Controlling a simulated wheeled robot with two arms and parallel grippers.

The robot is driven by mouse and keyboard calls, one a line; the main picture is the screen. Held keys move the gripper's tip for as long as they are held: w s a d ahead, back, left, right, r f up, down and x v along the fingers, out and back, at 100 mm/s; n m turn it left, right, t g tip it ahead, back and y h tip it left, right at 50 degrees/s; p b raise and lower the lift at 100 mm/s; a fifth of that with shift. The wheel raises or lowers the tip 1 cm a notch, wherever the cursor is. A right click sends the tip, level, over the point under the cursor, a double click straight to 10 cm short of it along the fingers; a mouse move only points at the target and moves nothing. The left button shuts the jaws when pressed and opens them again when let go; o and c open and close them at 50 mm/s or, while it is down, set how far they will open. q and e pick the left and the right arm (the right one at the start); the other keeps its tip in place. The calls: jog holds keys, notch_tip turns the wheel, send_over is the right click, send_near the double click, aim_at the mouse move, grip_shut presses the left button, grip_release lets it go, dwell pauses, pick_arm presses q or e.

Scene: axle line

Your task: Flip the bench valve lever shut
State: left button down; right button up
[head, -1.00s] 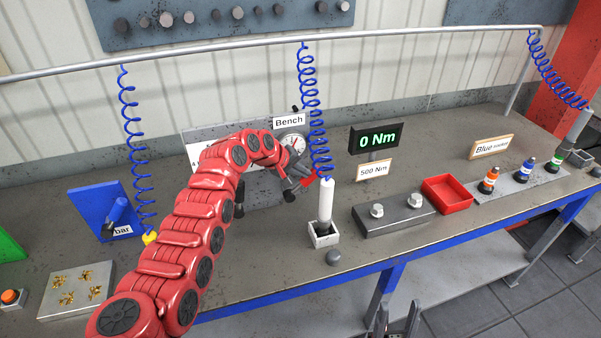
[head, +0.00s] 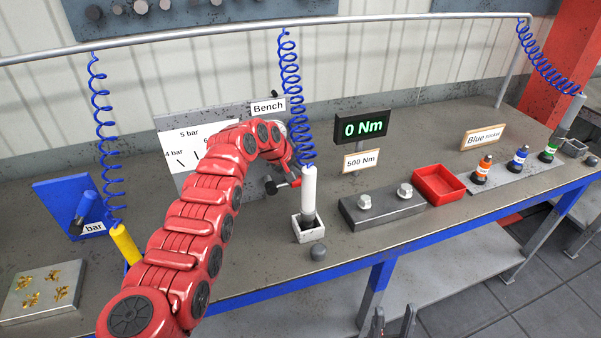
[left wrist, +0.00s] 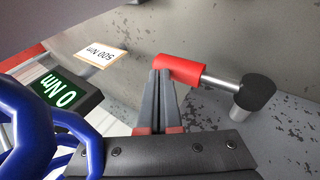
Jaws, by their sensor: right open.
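The bench valve lever has a red grip (left wrist: 180,70) on a metal rod with a black end (left wrist: 255,92) in the left wrist view. In the head view the red grip (head: 289,184) shows below my left arm's bend, left of the white tool. My left gripper (left wrist: 161,72) has its fingers together, their tips at the grip's end; I cannot tell whether they touch. The "Bench" sign (head: 268,107) stands behind. My right gripper (head: 393,324) is open and empty at the bottom edge, in front of the bench.
A white tool (head: 309,188) hangs on a blue coil above a small holder (head: 306,230), close right of the lever. The bolt block (head: 385,211), red tray (head: 438,184) and 0 Nm display (head: 362,127) are further right. A yellow tool (head: 125,243) is left of my arm.

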pick_arm(q)
jog(key=shift+d+f, duration=0.15)
jog(key=shift+f, duration=0.2)
jog(key=shift+b, duration=0.3)
jog(key=shift+s+d+f, duration=0.1)
jog(key=shift+s+f, duration=0.05)
